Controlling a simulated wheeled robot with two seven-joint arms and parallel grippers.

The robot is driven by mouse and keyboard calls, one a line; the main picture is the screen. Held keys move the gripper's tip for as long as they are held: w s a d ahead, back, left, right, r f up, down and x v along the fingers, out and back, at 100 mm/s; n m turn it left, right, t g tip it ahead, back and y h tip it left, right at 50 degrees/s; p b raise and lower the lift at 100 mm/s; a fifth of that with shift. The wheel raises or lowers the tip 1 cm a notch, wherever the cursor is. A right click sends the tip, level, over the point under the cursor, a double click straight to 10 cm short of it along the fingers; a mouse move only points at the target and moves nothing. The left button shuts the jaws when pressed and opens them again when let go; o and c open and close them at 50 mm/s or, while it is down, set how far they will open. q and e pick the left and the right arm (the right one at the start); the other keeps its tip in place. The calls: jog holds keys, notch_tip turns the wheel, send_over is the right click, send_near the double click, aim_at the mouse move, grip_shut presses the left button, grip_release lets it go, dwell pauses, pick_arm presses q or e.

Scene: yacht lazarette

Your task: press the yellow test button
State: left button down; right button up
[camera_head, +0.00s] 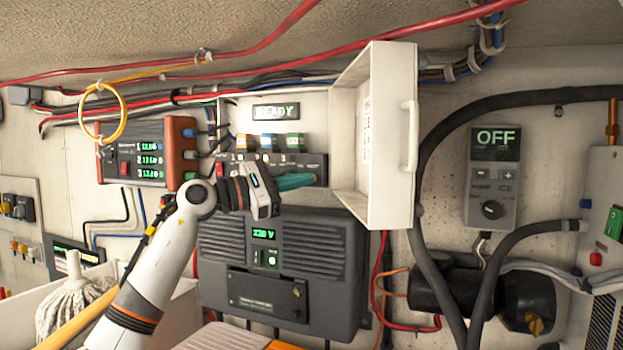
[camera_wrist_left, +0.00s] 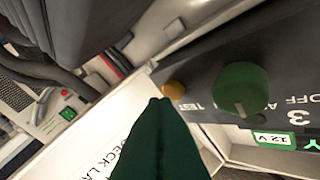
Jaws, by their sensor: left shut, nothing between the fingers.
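The yellow test button (camera_wrist_left: 173,90) is a small round orange-yellow knob beside the word TEST on a dark switch panel (camera_wrist_left: 208,70). In the head view the panel (camera_head: 236,168) sits inside an open white box, and I cannot make out the button there behind my left gripper. My left gripper (camera_head: 312,178) is shut and empty, its green fingers pointing right along the panel's lower edge. In the left wrist view its fingertips (camera_wrist_left: 160,103) are right beside the button; I cannot tell whether they touch it. My right gripper is not in view.
The box's white door (camera_head: 385,200) stands open just right of my fingertips. A green knob (camera_wrist_left: 240,88) is near the button. A READY display (camera_head: 276,112) is above the panel. A dark grey unit (camera_head: 340,260) is below. Black hoses (camera_head: 428,170) run at the right.

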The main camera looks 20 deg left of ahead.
pick_arm(q)
jog(key=shift+w+p, duration=0.35)
dwell(0.5)
dwell(0.3)
jog(key=shift+s+b, duration=0.5)
jog(key=shift+s, duration=0.25)
jog(key=shift+s+d+b, duration=0.2)
jog(key=shift+s+b, duration=1.2)
jog(key=shift+s, duration=1.1)
